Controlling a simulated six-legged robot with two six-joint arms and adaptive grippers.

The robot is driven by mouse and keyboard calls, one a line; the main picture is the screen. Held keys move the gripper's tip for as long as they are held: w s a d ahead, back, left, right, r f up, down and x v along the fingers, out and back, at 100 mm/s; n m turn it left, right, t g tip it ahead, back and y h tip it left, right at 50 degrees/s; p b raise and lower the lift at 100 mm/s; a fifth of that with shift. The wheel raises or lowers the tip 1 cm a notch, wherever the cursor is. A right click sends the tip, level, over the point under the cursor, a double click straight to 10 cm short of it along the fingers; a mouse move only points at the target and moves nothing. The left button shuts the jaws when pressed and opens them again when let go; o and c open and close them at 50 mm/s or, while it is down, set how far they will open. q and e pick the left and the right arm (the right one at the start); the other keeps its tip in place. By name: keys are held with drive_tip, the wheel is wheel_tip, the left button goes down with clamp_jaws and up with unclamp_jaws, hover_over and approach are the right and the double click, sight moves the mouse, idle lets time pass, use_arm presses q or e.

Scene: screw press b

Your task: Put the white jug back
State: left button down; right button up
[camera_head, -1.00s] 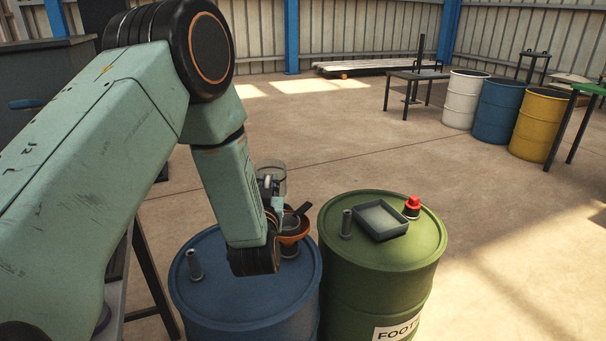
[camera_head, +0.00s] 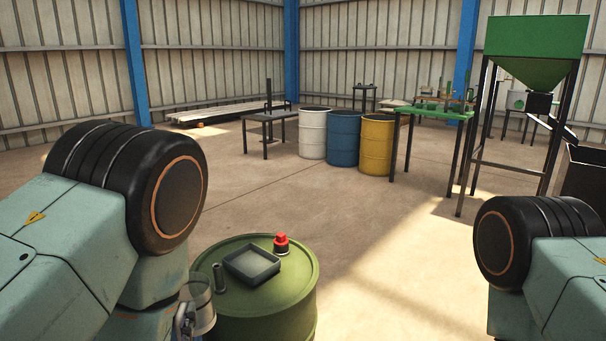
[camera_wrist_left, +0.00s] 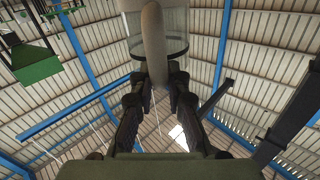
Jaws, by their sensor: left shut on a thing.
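The white jug (camera_head: 201,306) looks clear and greyish. It is held at the lower left of the head view, in front of the left edge of the green drum (camera_head: 290,318). My left gripper (camera_head: 184,320) is beside the jug, mostly hidden by my arm. In the left wrist view the fingers (camera_wrist_left: 158,78) are shut on the pale handle of the jug (camera_wrist_left: 177,22), with the jug's clear body beyond it. My right arm shows at the lower right, but its gripper is out of view.
A dark square tray (camera_head: 252,265) and a red-topped item (camera_head: 281,244) are on the green drum. White (camera_head: 313,135), blue (camera_head: 343,140) and yellow (camera_head: 376,147) drums stand farther back. A green-topped table (camera_head: 432,112) and green hopper (camera_head: 535,40) are at right. The middle floor is clear.

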use_arm(q)
drive_tip(key=shift+m+h, duration=0.4)
drive_tip(key=shift+h, duration=0.2)
drive_tip(key=s+d+f, duration=0.2)
drive_tip(key=f, duration=0.1)
drive_tip(key=shift+d, duration=0.4)
